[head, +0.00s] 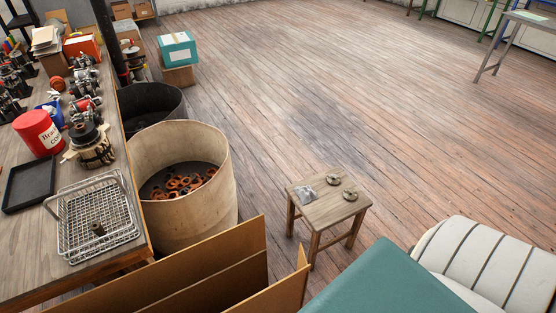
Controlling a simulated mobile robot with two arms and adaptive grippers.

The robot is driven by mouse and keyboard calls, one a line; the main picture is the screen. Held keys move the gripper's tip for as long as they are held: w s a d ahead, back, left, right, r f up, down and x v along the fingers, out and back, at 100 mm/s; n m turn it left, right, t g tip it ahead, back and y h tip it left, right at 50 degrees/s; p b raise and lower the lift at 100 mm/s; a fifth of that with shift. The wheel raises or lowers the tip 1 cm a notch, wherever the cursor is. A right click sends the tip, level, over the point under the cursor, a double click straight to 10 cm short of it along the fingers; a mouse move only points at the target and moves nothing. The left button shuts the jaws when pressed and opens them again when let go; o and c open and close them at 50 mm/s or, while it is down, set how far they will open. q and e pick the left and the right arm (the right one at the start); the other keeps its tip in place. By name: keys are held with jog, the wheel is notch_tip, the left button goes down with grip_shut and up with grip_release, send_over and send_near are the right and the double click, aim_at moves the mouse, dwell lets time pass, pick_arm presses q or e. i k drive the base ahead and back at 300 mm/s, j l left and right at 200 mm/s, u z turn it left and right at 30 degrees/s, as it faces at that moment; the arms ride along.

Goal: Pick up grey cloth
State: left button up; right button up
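A small crumpled grey piece (305,194), which looks like the grey cloth, lies at the left corner of the wooden stool (328,213). It is too small to be sure that it is cloth. Two round dark metal parts lie on the same stool, one near its back edge (333,179) and one near its right side (350,195). The grey piece lies apart from both. Neither of my grippers is in view.
A workbench (110,190) on the left carries a wire basket (62,222), a black tray (28,183), a red can (38,133) and several machine parts. A tall round bin (215,150) and cardboard panels (190,284) stand left of the stool. Floor beyond the stool is clear.

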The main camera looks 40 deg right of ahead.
aim_at(306, 193)
jog(key=l+u, duration=0.15)
jog(key=l, duration=0.4)
jog(key=l+u, duration=0.15)
jog(key=l, duration=0.4)
jog(key=l+u, duration=0.1)
jog(key=l, duration=0.45)
jog(key=k+l+u, duration=0.15)
jog(key=l, duration=0.4)
jog(key=l+u, duration=0.15)
jog(key=l, duration=0.4)
jog(key=k+l+u, duration=0.15)
jog(key=l, duration=0.35)
